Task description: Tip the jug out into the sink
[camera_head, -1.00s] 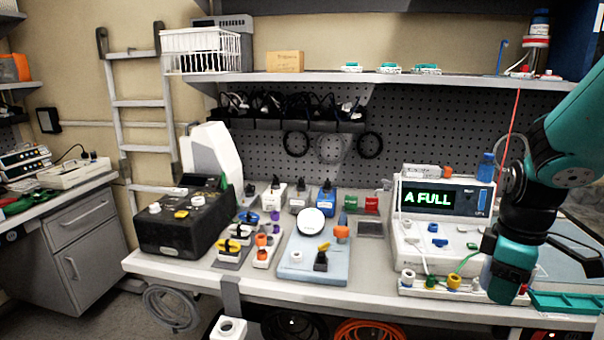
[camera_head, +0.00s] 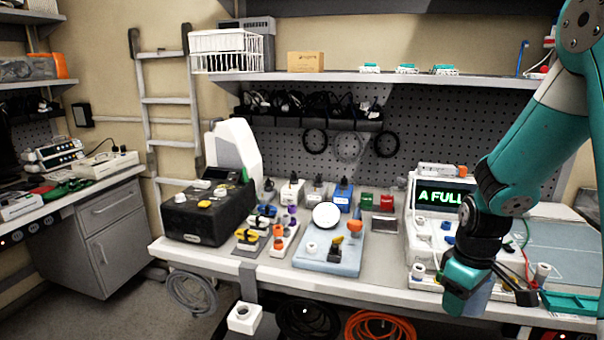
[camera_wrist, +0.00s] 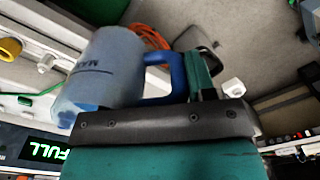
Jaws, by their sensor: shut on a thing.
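The jug (camera_wrist: 110,68) is pale grey-blue with a blue handle (camera_wrist: 172,78) and dark lettering on its side. It shows clearly only in the wrist view, tilted in that picture. My gripper (camera_wrist: 197,75) is shut on the blue handle, with a teal finger beside it. In the head view my teal wrist hangs at the bench's front edge on the right, and the grip itself is mostly hidden. I cannot tell what is in the jug. No sink is recognisable in either view.
The bench (camera_head: 375,262) holds a pump reading "A FULL" (camera_head: 440,197), a black box (camera_head: 207,212) and a pale blue board (camera_head: 345,262). An orange cable coil (camera_head: 380,325) hangs below. A grey cabinet (camera_head: 95,235) stands left, with open floor between.

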